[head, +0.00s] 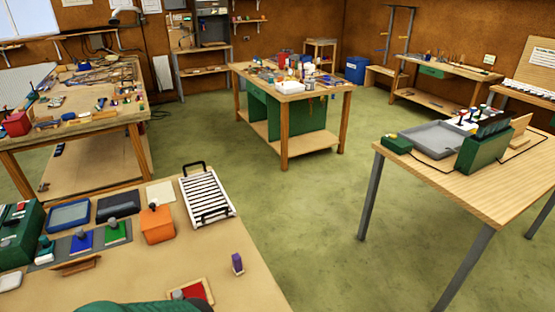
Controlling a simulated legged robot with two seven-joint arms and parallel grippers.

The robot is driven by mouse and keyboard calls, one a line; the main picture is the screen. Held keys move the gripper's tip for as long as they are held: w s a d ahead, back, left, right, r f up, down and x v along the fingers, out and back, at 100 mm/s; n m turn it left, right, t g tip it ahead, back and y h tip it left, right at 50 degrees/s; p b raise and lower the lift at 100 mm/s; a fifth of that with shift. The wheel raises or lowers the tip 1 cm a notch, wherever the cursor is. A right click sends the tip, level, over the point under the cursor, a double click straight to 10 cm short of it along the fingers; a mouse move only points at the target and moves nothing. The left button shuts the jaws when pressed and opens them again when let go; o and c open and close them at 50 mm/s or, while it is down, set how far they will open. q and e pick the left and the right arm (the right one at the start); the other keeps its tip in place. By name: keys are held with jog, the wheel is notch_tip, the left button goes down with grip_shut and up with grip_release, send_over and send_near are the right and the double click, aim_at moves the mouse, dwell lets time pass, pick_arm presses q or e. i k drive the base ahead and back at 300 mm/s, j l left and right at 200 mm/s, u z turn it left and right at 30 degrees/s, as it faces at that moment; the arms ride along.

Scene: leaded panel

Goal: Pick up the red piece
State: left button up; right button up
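A red piece (194,290) lies at the near edge of the picture in the head view, on the near workbench. Neither of my grippers is in view.
The near workbench (240,291) also holds a blue piece (84,243), a green piece (116,235), an orange block (157,227), a white slatted rack (207,199) and a small purple block (237,263). A rounded green shape (137,307) shows at the bottom edge. Bench space around the purple block is clear.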

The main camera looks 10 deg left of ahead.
aim_at(197, 290)
jog(key=u, duration=1.25)
jog(key=k+l, duration=0.1)
jog(key=l, duration=0.65)
jog(key=k+l, duration=0.15)
jog(key=l, duration=0.25)
jog(key=i, duration=0.5)
